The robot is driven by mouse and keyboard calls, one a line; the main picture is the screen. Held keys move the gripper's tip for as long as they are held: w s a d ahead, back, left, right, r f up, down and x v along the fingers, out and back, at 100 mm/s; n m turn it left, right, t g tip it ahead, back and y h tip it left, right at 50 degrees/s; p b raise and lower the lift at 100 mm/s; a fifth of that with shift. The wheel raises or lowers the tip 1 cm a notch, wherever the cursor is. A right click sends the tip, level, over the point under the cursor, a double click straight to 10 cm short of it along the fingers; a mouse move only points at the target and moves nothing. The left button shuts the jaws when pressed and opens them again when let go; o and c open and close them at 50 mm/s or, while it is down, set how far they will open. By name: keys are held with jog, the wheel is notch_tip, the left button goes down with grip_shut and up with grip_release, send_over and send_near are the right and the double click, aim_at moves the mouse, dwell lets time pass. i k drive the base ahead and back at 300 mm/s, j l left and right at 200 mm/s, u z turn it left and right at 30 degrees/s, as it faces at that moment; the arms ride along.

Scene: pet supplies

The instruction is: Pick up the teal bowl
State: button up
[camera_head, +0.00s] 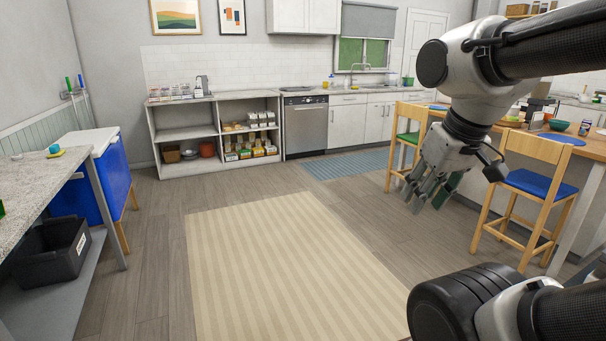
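A small teal item (54,148) sits on the worktop at the left; it is too small to tell whether it is a bowl. A green-teal bowl (559,125) stands on the island counter at the right. My gripper (425,198) hangs in the air right of centre, in front of the wooden chairs and far from both items. Its fingers point down and look apart, with nothing clearly held between them.
A blue bin (115,172) and a black crate (50,250) are at the left. The striped rug (270,260) is clear.

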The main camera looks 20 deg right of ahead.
aim_at(558, 125)
jog(key=i+l+z, duration=0.25)
jog(key=i+z, duration=0.15)
jog(key=i, duration=0.3)
jog(key=i+z, duration=0.4)
jog(key=i, duration=0.35)
jog(key=i+j+z, duration=0.25)
jog(key=i+z, duration=0.15)
jog(key=i, duration=0.3)
jog(key=i+z, duration=0.2)
jog(key=i, duration=0.35)
jog(key=i+z, duration=0.25)
jog(key=i, duration=0.3)
jog(key=i+j+z, duration=0.2)
jog(key=i, duration=0.3)
jog(key=i+j+z, duration=0.2)
jog(key=i, duration=0.35)
jog(key=i+l+z, duration=0.15)
jog(key=i, duration=0.4)
jog(key=i+z, duration=0.1)
jog(key=i, duration=0.4)
